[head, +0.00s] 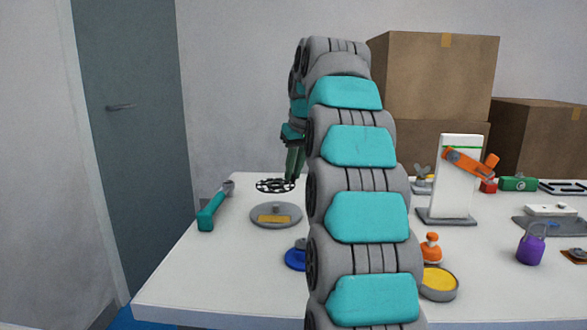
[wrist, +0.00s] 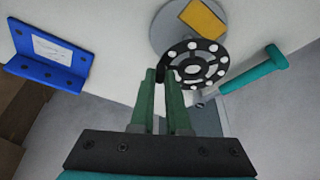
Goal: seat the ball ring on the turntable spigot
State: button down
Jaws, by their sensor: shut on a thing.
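The ball ring (head: 275,186) is a flat black ring with white balls, seen beyond the turntable in the head view. In the wrist view the ball ring (wrist: 207,69) lies just right of the fingertips. My gripper (head: 293,180) is shut on the ring's rim; the wrist view shows my gripper's two green fingers (wrist: 159,72) at the rim's left side. The turntable (head: 259,221) is a grey disc with a yellow patch and a small raised spigot (head: 277,208). In the wrist view the ring partly covers the turntable (wrist: 164,32). The spigot cannot be made out there.
A teal-handled tool (head: 211,210) lies left of the turntable. A blue part (head: 296,257) is partly hidden by my arm. An orange knob (head: 431,247), a yellow-filled dish (head: 439,281) and a white stand (head: 458,185) are to the right. The wrist view shows a blue bracket (wrist: 47,58).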

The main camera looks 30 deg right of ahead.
jog(key=shift+f+b, duration=1.7)
jog(key=shift+f, duration=1.5)
jog(key=shift+f, duration=0.2)
jog(key=c, duration=0.8)
grip_release()
jog(key=shift+r, duration=0.15)
jog(key=v, duration=0.7)
jog(key=shift+r+p, duration=0.1)
jog(key=shift+p, duration=0.2)
jog(key=shift+s+r, duration=0.1)
jog(key=shift+r, duration=0.05)
jog(key=shift+s, duration=0.1)
